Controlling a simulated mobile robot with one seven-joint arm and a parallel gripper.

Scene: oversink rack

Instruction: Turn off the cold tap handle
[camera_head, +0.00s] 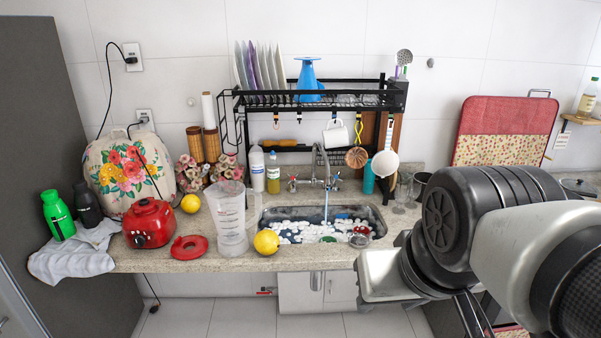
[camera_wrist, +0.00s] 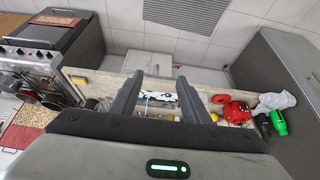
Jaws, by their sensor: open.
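The tap (camera_head: 322,165) is a chrome faucet with a curved spout behind the sink, in the head view. A small handle sits on each side: the left handle (camera_head: 292,184) looks reddish, and the right handle (camera_head: 336,180) has a bluish tint. A thin stream of water (camera_head: 326,206) seems to fall from the spout into the sink (camera_head: 378,222). My gripper (camera_wrist: 159,76) is open and empty in the wrist view, with the foamy sink seen between its fingers. It is apart from the tap. My arm fills the right of the head view and its fingers are hidden there.
A black dish rack (camera_head: 345,98) stands over the sink, with a mug (camera_head: 336,137) and utensils hanging near the tap. A blender jug (camera_head: 228,218) and a lemon (camera_head: 266,242) stand left of the sink. A soap bottle (camera_head: 257,169) stands behind it.

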